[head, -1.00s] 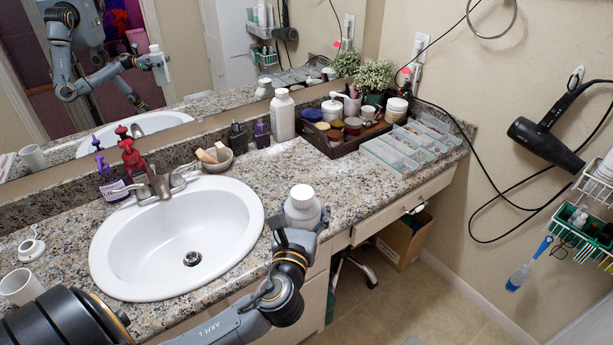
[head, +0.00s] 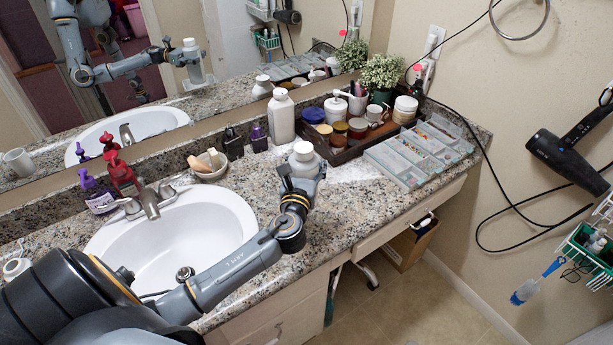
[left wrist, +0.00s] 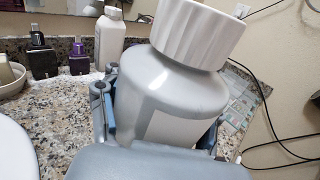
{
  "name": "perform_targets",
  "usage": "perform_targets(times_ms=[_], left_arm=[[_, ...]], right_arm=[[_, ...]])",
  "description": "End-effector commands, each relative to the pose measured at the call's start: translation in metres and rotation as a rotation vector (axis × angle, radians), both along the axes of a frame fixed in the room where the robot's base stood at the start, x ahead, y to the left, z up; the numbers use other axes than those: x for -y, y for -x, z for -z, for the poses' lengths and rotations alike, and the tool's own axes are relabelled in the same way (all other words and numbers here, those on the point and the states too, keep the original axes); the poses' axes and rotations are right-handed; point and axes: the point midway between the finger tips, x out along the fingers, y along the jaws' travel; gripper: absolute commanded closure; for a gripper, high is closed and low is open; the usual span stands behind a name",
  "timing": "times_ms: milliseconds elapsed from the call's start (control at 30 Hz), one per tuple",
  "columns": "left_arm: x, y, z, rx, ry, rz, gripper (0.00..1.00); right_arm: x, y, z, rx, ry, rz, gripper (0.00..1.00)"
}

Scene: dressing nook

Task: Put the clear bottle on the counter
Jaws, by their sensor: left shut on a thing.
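A pale bottle with a ribbed white cap (head: 304,157) is held upright in my left gripper (head: 302,177). The bottle's body looks greyish white, with a lighter label patch, in the left wrist view (left wrist: 180,85). It leans a little there, and the fingers sit on both sides of its lower body. In the head view it is over the granite counter (head: 345,212), right of the sink. The gripper hides its base, so I cannot tell whether it touches the counter. My right gripper is not in view.
The sink (head: 160,245) is left of the bottle. Behind are a white bottle (head: 281,117), a bowl (head: 209,166) and small dark bottles. A dark tray of jars (head: 345,155) and a clear divided organizer (head: 395,165) stand right. Bare counter lies between bottle and front edge.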

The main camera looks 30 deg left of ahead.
Motion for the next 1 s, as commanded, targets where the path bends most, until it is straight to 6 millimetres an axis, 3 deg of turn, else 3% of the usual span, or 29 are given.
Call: perform_targets(times_ms=[33,133,467,600,1000], left_arm=[[-0.004,-0.007,0.015,-0.004,-0.001,0.0,1.0],[-0.011,-0.018,0.031,-0.002,0.0,0.0,1.0],[-0.023,-0.036,0.056,-0.001,0.0,0.002,1.0],[-0.023,-0.035,0.078,-0.004,0.002,0.001,1.0],[-0.023,-0.035,0.085,-0.001,0.0,0.002,1.0]], right_arm=[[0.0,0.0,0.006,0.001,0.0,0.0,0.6],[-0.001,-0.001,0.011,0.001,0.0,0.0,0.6],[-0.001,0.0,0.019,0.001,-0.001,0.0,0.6],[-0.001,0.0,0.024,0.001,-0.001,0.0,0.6],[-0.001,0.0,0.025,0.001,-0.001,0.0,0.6]])
